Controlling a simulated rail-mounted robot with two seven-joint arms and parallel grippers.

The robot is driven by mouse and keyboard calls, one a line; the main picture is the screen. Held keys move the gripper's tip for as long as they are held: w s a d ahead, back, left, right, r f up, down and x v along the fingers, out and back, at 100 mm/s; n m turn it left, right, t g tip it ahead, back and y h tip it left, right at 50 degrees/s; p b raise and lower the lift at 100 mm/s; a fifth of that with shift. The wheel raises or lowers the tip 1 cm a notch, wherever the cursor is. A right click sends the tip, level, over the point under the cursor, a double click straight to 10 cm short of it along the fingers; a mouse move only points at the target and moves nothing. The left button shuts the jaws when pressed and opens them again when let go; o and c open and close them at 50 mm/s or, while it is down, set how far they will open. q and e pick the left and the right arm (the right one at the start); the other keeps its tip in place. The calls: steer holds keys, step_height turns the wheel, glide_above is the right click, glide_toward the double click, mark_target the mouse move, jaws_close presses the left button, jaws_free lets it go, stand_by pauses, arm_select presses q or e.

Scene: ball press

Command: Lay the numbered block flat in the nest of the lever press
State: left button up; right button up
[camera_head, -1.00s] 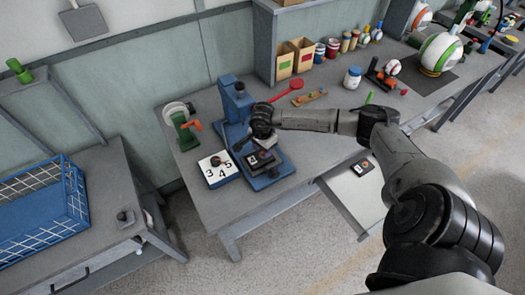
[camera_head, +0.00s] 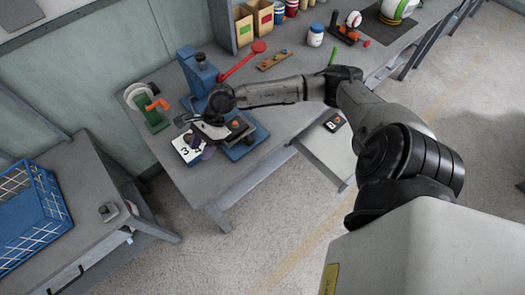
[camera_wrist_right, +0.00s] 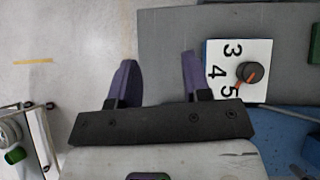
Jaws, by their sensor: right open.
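The blue lever press (camera_head: 197,72) stands on the grey bench with a red-knobbed lever (camera_head: 240,62). Its base (camera_head: 246,147) carries a dark nest area (camera_head: 238,126) with a small orange spot; whether a block lies in it is unclear. A dark block (camera_head: 335,123) with an orange dot and white marking lies on the pale shelf at the bench front. My right gripper (camera_head: 201,149) is open and empty above a white plate (camera_head: 184,153) numbered 3, 4, 5 with a dark knob; this plate also shows in the right wrist view (camera_wrist_right: 218,60), right of the fingers (camera_wrist_right: 158,62).
A green stand with an orange handle (camera_head: 156,105) is left of the press. A blue crate (camera_head: 62,213) sits on the left table.

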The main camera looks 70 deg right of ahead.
steer(key=a+r+m+t+y, duration=0.1)
steer(key=a+r+m+t, duration=0.3)
steer(key=a+m+t, duration=0.45)
steer(key=a+r+m+t+y, duration=0.2)
steer(key=a+r+m+t, duration=0.3)
steer(key=m, duration=0.7)
steer(key=s+d+f+m+g+h, duration=0.2)
steer(key=s+d+f+m+h, duration=0.25)
steer(key=m, duration=0.55)
steer(key=s+d+f+m+g+h, duration=0.1)
steer(key=s+d+f+m+h, duration=0.15)
steer(key=f+m+h, duration=0.5)
steer(key=s+a+f+m+g, duration=0.1)
steer(key=s+f+m+g, duration=0.2)
steer(key=s, duration=0.5)
steer(key=s+a+f+m+g+y, duration=0.1)
steer(key=s+a+f+m+g, duration=0.1)
steer(key=s+m+g, duration=0.4)
steer(key=shift+s+a+f+g, duration=0.35)
steer(key=shift+s+g, duration=0.2)
steer(key=shift+s, duration=0.65)
steer(key=shift+d, duration=0.15)
